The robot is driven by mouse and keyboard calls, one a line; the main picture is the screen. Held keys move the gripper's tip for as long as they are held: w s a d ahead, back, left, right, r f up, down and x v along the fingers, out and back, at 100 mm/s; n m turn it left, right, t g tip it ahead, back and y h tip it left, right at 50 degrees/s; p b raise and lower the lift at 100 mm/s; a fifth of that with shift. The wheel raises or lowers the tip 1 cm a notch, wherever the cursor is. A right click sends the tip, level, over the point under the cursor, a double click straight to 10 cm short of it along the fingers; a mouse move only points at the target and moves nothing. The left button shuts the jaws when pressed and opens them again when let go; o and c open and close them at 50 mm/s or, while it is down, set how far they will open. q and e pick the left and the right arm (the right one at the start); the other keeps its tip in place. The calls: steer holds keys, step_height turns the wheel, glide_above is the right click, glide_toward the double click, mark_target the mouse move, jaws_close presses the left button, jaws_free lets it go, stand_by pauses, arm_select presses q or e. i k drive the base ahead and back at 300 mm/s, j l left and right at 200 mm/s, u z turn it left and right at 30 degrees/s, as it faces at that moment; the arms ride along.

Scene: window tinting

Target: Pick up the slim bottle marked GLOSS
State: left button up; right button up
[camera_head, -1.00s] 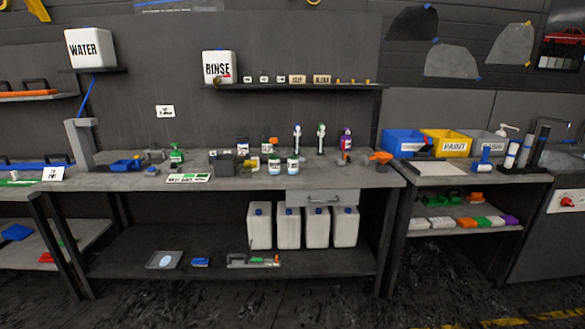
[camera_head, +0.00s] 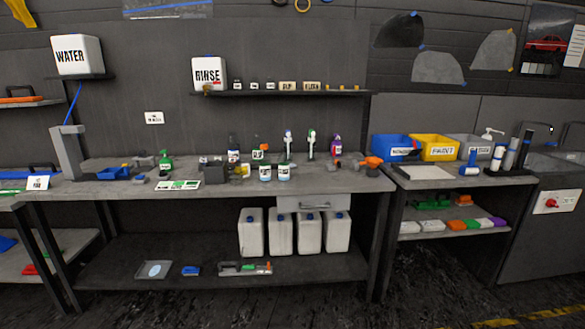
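Several bottles stand on the middle workbench (camera_head: 320,182), and their small labels are too small to read, so I cannot tell which is marked GLOSS. Two short white bottles (camera_head: 265,173) (camera_head: 284,173) stand near the front. A purple bottle (camera_head: 336,146) and a green spray bottle (camera_head: 165,161) stand at either side. Neither gripper is in view.
A grey box (camera_head: 215,172) and an orange tool (camera_head: 371,162) are on the bench. White canisters (camera_head: 281,233) stand on the lower shelf. Blue (camera_head: 388,147) and yellow (camera_head: 434,149) bins are on the right bench. Floor shows in front.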

mark_target(283, 159)
steer(key=i+j+z, duration=0.15)
steer(key=z, duration=0.3)
steer(key=i+j+z, duration=0.15)
steer(key=z, duration=0.35)
steer(key=i+j+z, duration=0.1)
steer(key=j+z, duration=0.15)
steer(key=z, duration=0.2)
